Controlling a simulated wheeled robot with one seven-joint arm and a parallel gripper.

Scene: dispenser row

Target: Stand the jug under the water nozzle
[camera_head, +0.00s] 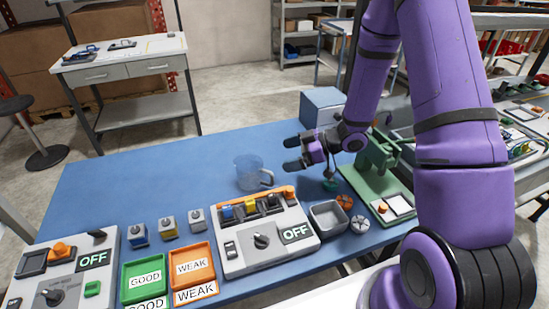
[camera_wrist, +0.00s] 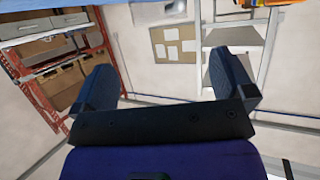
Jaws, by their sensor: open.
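A clear, bluish jug (camera_head: 248,172) stands upright on the blue table (camera_head: 130,190), with its handle toward the right. My gripper (camera_head: 292,153) is open and empty. It is to the right of the jug and apart from it, its fingers pointing left. In the wrist view, the two dark fingers of my gripper (camera_wrist: 166,85) are spread with nothing between them, and the jug does not show there. I cannot pick out a water nozzle. A green stand (camera_head: 376,158) with a base plate is at the right, partly behind my arm.
A grey unit (camera_head: 262,242) marked OFF stands in front of the jug, and another (camera_head: 62,276) at front left. Green (camera_head: 146,270) and orange (camera_head: 192,267) trays lie between them. A metal bin (camera_head: 328,217) is at right. A blue box (camera_head: 322,106) stands behind my gripper. The table's left part is clear.

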